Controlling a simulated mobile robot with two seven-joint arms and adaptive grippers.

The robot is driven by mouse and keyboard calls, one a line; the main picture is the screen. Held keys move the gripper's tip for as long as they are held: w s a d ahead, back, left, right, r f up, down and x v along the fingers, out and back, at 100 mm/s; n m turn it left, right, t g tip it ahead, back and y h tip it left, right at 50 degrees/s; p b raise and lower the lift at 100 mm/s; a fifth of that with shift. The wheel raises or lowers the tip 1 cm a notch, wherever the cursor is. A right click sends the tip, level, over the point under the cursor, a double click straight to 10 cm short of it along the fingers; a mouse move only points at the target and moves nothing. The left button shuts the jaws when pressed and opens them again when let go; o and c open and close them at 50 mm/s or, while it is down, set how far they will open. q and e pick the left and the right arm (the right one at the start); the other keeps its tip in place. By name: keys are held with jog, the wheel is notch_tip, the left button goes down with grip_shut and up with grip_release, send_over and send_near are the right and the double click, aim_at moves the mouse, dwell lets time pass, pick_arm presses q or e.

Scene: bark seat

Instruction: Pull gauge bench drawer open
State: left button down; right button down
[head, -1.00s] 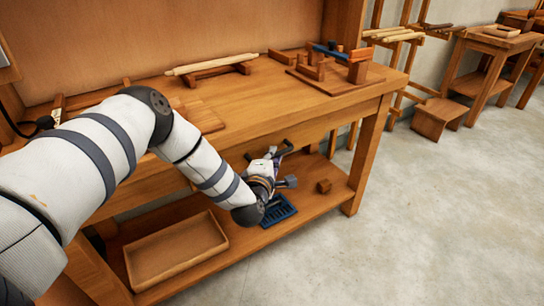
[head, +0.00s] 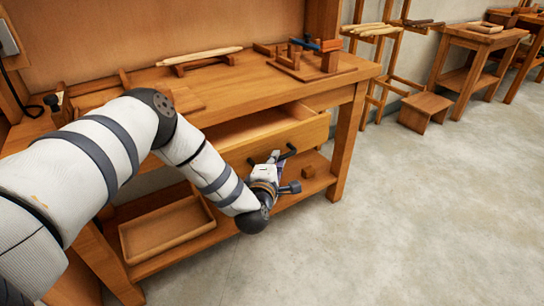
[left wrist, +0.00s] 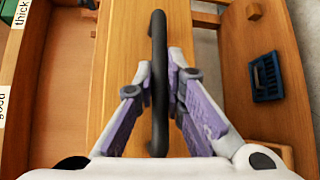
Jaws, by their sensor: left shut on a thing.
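The gauge bench (head: 250,88) is a wooden workbench with a lower shelf. Its drawer (head: 310,132) stands partly open below the top, and part of its interior shows. A dark bar handle (left wrist: 159,75) runs along the drawer front. In the left wrist view, the handle lies between the two fingers of my left gripper (left wrist: 160,95), which is shut on it. In the head view, my left gripper (head: 272,168) is at the drawer front, and my forearm hides part of the drawer. My right gripper is not in view.
A blue slotted holder (left wrist: 266,77) shows in the left wrist view. A stool (head: 425,110) and other benches stand at the right. The floor in front is clear.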

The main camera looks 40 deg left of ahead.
pick_arm(q)
jog(key=s+d, duration=0.2)
jog(key=d, duration=0.4)
jog(key=shift+s+p, duration=0.3)
jog(key=shift+p, duration=0.05)
jog(key=c, duration=1.7)
grip_release()
jog(key=shift+o, duration=0.2)
jog(key=v, duration=1.2)
